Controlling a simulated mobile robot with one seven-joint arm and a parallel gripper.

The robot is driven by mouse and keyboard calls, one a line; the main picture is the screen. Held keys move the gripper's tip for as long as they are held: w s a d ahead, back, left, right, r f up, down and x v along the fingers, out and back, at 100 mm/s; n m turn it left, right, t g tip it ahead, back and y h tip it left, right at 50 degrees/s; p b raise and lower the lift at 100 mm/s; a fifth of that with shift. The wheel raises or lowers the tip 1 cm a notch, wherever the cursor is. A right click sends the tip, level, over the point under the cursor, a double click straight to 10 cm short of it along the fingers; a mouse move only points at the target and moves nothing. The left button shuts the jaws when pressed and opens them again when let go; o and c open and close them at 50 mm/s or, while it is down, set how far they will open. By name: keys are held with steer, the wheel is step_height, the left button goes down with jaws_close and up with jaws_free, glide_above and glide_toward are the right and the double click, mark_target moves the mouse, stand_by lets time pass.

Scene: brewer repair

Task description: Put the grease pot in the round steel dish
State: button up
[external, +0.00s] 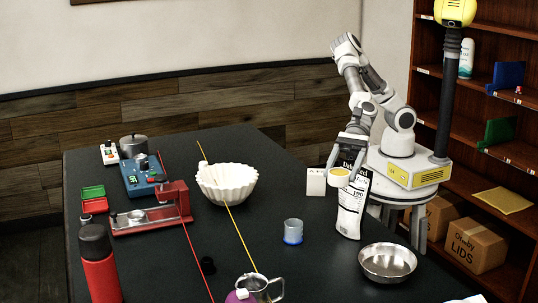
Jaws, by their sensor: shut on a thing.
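The grease pot (339,179), small and pale with a yellow top, is between the fingers of my gripper (339,172). My gripper is shut on it and holds it in front of the upper part of a tall white bag. The round steel dish (387,271) sits on the black table, to the lower right of the pot and apart from it. Its visible inside looks empty.
The white bag (350,215) stands close to my gripper and left of the dish. A clear cup with a blue base (293,232), a white fluted bowl (226,183) and a metal jug (260,287) stand further left. Yellow and red lines cross the table.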

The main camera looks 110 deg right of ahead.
steer(key=s+a+n+g+y, duration=0.2)
steer(key=s+a, duration=0.8)
steer(key=a, duration=0.1)
steer(key=b, duration=0.1)
glide_above(389, 254)
step_height(389, 254, down, 15)
steer(key=shift+f, duration=0.1)
steer(key=shift+f+b, duration=0.3)
steer(key=shift+b, duration=0.3)
steer(key=shift+f+b, duration=0.25)
steer(key=shift+b, duration=0.05)
steer(key=o, duration=1.5)
steer(key=shift+r, duration=0.1)
